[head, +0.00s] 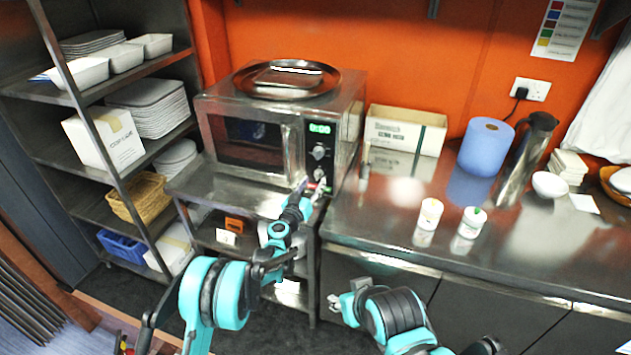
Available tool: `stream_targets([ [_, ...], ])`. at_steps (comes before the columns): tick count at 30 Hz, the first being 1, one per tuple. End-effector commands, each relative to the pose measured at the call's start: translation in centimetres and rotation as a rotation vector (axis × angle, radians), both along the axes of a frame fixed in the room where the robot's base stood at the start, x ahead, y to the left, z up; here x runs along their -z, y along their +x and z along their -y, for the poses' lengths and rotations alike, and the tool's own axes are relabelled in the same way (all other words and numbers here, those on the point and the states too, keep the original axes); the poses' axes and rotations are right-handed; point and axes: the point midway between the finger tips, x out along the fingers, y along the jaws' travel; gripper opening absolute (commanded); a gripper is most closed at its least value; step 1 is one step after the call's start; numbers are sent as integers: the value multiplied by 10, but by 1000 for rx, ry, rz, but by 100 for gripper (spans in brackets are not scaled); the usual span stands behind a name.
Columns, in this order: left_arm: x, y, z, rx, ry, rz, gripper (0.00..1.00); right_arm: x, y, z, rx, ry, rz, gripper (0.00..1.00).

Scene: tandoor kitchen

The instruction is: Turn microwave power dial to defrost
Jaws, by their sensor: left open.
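The microwave (250,139) stands on a steel stand at the back left, its door shut and a green display lit on its right-hand control panel. Its upper dial (319,152) sits below the display. A lower dial (318,174) is just above my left gripper and partly hidden by it. My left gripper (314,187) is open at the bottom of the control panel; I cannot tell whether it touches the lower dial. The dial markings are too small to read. My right gripper (337,303) is low in front of the counter, away from the microwave; its fingers are too small to judge.
A round tray (256,90) lies on top of the microwave. A cardboard box (405,130), a blue paper roll (486,147), a steel jug (527,155) and two white tubs (430,213) stand on the counter to the right. A shelf rack (90,94) with dishes stands left.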

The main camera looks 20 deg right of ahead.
Motion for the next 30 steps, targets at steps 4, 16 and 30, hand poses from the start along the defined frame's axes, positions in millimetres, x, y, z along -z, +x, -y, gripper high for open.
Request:
stream_targets([
  [4,1,16,13,1,0,0,47,4,0,0,0,0,0,40],
  [16,-1,24,18,1,0,0,47,5,0,0,0,0,0,40],
  [30,0,24,18,1,-10,-8,0,6,0,0,0,0,0,40],
])
